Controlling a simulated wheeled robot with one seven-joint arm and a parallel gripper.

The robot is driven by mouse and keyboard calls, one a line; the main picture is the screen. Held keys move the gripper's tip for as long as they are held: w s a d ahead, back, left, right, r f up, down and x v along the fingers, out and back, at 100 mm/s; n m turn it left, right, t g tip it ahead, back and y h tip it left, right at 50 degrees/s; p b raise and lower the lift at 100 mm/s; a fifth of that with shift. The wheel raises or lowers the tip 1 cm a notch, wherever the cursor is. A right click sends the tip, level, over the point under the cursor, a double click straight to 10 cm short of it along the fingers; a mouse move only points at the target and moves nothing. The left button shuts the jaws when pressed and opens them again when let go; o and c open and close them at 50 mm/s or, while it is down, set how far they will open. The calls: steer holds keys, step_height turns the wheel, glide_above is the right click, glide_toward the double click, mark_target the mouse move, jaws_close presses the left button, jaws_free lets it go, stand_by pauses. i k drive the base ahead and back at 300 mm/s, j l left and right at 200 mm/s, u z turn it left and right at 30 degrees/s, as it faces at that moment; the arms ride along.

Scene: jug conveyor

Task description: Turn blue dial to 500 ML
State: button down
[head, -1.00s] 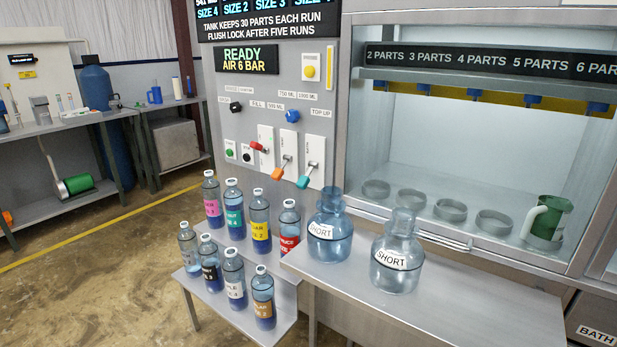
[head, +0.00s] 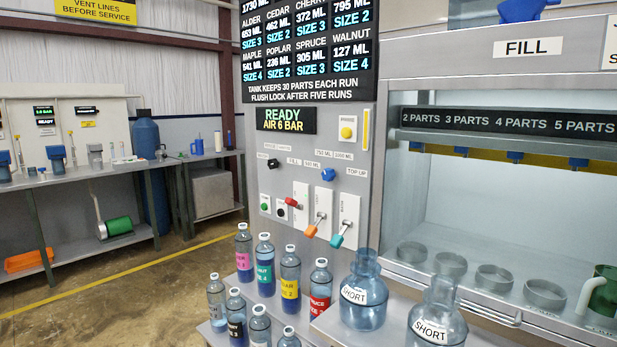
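The blue dial (head: 328,174) is a small knob on the grey control panel (head: 375,215), right of the panel's middle. Small labels surround it: one reading about 750 ML and one 1000 ML above, a third to its left that looks like 500 ML, blurred. Which label the dial points to is too small to tell. My gripper is not in the head view.
A black dial (head: 273,163), a red lever (head: 292,203), an orange lever (head: 311,231) and a teal lever (head: 337,241) sit near it. Several labelled bottles and two SHORT jugs (head: 364,290) stand in front below. A READY display (head: 286,120) is above.

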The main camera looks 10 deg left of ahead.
mark_target(328, 175)
steer(key=i+j+z, duration=0.1)
steer(key=i+j, duration=0.25)
steer(key=i+j+z, duration=0.1)
steer(key=i+j, duration=0.2)
steer(key=j, duration=0.15)
steer(key=i+j+z, duration=0.1)
steer(key=i+j, duration=0.2)
steer(key=j, duration=0.15)
